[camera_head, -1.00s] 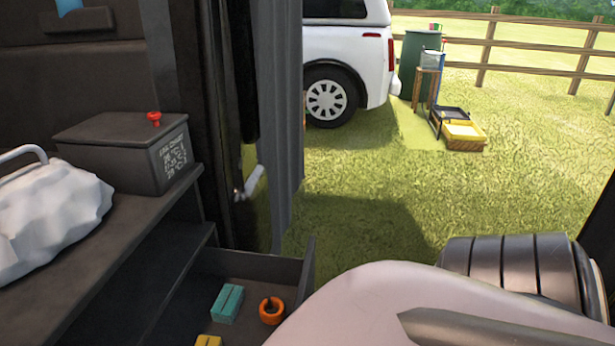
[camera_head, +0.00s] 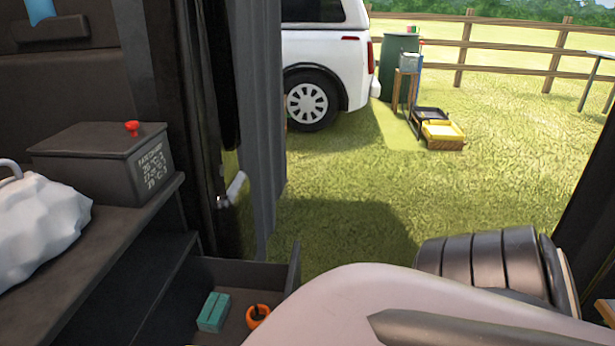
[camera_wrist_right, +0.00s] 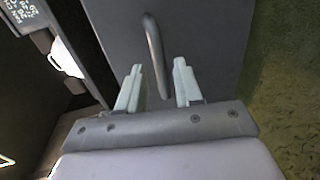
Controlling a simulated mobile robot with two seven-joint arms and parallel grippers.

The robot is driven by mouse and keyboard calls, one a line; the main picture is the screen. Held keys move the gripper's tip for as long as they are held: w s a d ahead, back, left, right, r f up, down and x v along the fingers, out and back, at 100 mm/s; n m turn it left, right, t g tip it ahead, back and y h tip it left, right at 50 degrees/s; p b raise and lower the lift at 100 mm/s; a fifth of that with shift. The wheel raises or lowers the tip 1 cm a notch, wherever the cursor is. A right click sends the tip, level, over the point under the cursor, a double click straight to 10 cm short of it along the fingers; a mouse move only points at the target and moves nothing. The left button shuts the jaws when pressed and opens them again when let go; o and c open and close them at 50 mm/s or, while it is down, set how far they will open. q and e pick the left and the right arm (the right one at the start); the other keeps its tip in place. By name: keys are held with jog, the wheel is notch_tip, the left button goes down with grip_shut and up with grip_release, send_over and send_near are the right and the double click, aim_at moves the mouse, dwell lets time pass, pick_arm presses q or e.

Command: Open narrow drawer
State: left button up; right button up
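A dark grey drawer (camera_head: 294,268) stands pulled out below the shelf in the head view, with a teal block (camera_head: 213,311) and an orange ring (camera_head: 258,316) inside. In the right wrist view, a grey panel (camera_wrist_right: 205,45) carries a bar handle (camera_wrist_right: 154,45). My right gripper (camera_wrist_right: 157,85) is open, and the handle's near end lies between its fingers. I see gaps on both sides, and cannot tell whether either finger touches it. In the head view my pale right arm fills the lower right and hides its gripper. My left gripper is not in view.
A dark box with a red knob (camera_head: 100,160) and a white sack (camera_head: 40,225) stand on the shelf (camera_head: 110,265). A dark doorframe and grey ribbed panel (camera_head: 262,120) rise behind the drawer. Open grass lies beyond, with a white vehicle (camera_head: 325,70).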

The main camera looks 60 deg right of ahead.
jog(key=shift+v, duration=1.9)
